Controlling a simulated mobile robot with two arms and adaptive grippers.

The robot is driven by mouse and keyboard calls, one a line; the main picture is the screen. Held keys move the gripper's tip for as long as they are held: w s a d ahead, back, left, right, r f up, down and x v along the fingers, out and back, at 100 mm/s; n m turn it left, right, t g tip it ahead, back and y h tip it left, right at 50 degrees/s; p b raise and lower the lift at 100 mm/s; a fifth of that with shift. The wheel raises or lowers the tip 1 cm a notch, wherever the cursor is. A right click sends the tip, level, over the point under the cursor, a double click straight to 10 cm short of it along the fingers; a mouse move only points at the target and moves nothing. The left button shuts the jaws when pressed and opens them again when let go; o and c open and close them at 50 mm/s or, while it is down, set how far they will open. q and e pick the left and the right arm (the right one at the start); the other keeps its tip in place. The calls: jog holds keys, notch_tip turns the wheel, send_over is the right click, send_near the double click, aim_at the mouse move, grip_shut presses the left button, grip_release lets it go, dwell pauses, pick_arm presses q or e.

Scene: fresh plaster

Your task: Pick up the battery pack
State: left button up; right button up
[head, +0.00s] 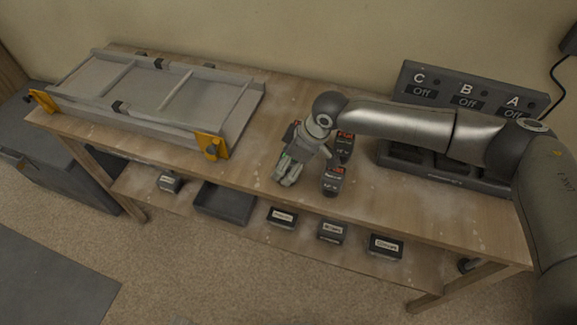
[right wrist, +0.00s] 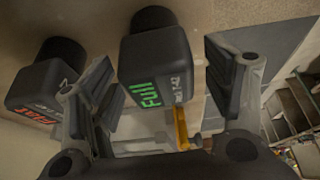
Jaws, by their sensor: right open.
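In the right wrist view, a dark battery pack (right wrist: 155,62) with a green "Full" label is between the spread fingers of my right gripper (right wrist: 162,95), with gaps at its sides. A second dark pack (right wrist: 45,88) with a red label is left of the fingers. In the head view, my right gripper (head: 288,171) is over the bench's front part and hides most of what is under it. Two dark packs with red labels stand just right of it, one nearer the front (head: 332,181) and one behind (head: 346,148). My left gripper is not in view.
A grey tray-like frame (head: 185,90) with yellow clamps (head: 211,145) covers the left of the wooden bench (head: 260,170). A dark charger (head: 440,175) with panel (head: 465,95) reading C, B, A "Off" stands right, partly behind my arm. The lower shelf holds a bin (head: 222,205) and labelled boxes (head: 331,232).

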jog(key=shift+c, duration=0.5)
jog(key=c, duration=1.2)
jog(key=shift+r, duration=0.1)
